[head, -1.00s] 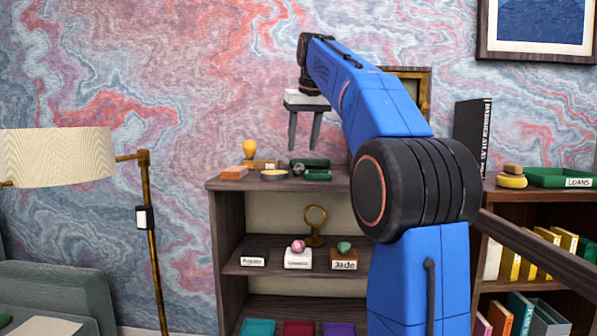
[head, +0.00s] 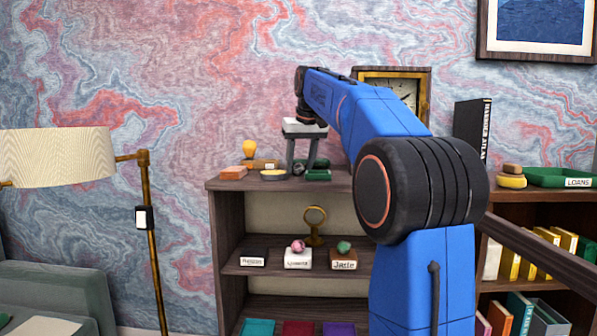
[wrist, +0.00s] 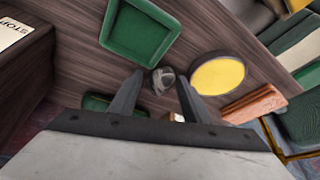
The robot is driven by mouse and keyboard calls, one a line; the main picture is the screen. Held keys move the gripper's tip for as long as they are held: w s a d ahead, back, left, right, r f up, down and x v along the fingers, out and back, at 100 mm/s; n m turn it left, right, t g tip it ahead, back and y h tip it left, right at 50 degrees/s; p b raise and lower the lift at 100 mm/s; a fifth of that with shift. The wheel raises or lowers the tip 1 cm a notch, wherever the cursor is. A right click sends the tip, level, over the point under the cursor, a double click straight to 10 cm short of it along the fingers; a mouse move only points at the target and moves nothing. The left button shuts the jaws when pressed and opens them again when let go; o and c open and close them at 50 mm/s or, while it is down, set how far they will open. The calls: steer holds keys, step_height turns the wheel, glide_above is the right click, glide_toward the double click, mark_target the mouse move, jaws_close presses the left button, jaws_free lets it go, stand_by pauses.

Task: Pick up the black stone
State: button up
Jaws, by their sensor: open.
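The black stone (wrist: 162,80) is a small, dark, rounded lump with a paler patch, on the wooden shelf top. In the wrist view it appears between the fingertips of my gripper (wrist: 160,75), which is open and empty. In the head view my gripper (head: 302,168) points down over the shelf top, its fingers among the small items. The stone is small and partly hidden there. I cannot tell whether the fingertips are level with it or still above it.
A green tray (wrist: 140,30) and a round yellow-topped dish (wrist: 218,74) flank the stone closely. An orange-brown block (wrist: 254,103) lies beyond the dish. A yellow knobbed stamp (head: 250,149) stands behind. A clock (head: 405,85) stands behind my arm.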

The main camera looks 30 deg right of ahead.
mark_target(300, 164)
steer(key=c, duration=1)
steer(key=shift+o, duration=0.2)
steer(key=shift+r, duration=0.1)
step_height(300, 164, up, 10)
steer(key=shift+f, duration=0.1)
